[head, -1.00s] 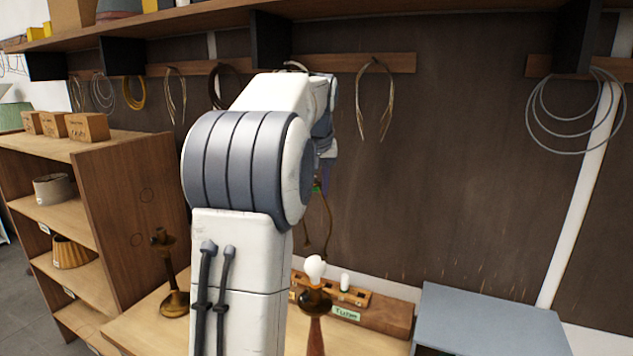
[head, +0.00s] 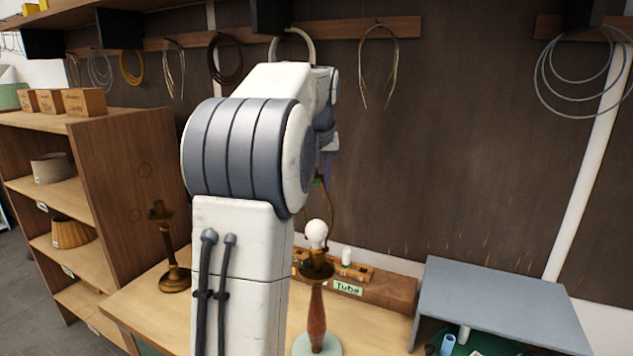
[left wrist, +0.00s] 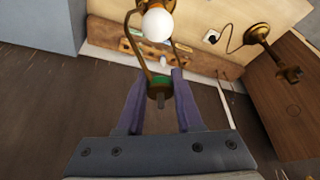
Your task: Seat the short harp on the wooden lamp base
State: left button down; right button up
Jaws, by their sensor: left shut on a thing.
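The wooden lamp base (head: 317,322) stands on the bench with a reddish wooden stem, a brass top and a white bulb (head: 316,233). The bulb also shows in the left wrist view (left wrist: 157,25). My left gripper (left wrist: 160,92) is shut on the top of the brass harp (left wrist: 146,58), at its green band. The harp's legs run down either side of the bulb in that view. In the head view, part of the harp (head: 332,207) shows just above and beside the bulb. My arm hides much of the gripper there, and whether the leg ends touch the lamp cannot be told.
A brass lamp (head: 170,250) stands left on the bench. A wooden block with a "Tube" label (head: 385,290) lies behind the wooden lamp. A grey-topped box (head: 500,300) stands at right. Wire coils hang on the back wall. A shelf unit (head: 120,190) is at left.

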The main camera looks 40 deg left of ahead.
aim_at(317, 221)
pick_arm(q)
jog(key=shift+f+b, duration=2.3)
jog(key=shift+f, duration=0.3)
jog(key=shift+f+b, duration=0.55)
jog(key=shift+f, duration=0.3)
jog(key=shift+s+d, duration=0.1)
jog(key=shift+f, duration=0.1)
jog(key=shift+c, duration=2.4)
grip_release()
jog(key=v, duration=1)
